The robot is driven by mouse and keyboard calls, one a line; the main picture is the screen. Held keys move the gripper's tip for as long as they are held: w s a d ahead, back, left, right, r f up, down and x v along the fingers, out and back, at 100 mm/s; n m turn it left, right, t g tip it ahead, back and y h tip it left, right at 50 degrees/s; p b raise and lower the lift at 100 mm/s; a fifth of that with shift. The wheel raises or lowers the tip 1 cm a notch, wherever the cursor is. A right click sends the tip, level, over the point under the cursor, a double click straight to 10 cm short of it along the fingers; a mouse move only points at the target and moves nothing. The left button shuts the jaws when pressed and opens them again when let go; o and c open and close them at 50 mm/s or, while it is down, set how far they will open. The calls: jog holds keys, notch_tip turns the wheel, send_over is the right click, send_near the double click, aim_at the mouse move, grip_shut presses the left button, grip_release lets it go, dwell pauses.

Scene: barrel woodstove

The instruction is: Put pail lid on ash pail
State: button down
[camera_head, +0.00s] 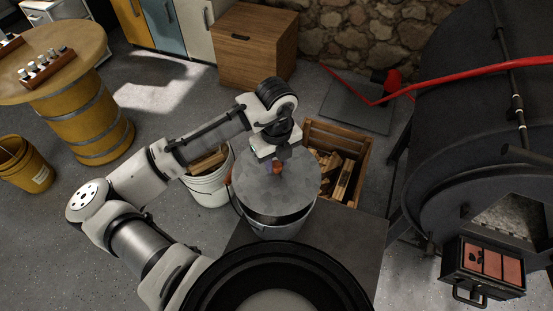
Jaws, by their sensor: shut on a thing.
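The pail lid (279,192) is a round grey metal disc with a small orange-brown knob (278,167) on top. My gripper (277,160) is shut on the knob from above. The lid lies over the mouth of the ash pail (272,229), a grey metal pail on a dark plate. The lid looks shifted or tilted toward the back, with a dark gap showing at the pail's front rim. I cannot tell whether the lid touches the rim all round.
A white bucket (209,187) stands left of the pail, partly behind my arm. A wooden crate of firewood (362,172) is behind right. A barrel table (78,116) stands at left.

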aim_at(276, 173)
jog(key=shift+f+b, duration=2.3)
jog(key=shift+f, duration=0.7)
jog(key=shift+f+b, duration=0.8)
jog(key=shift+b, duration=0.05)
dwell(0.5)
jog(key=c, duration=0.7)
grip_release()
jog(key=shift+r+p, duration=2.7)
jog(key=shift+r, duration=0.9)
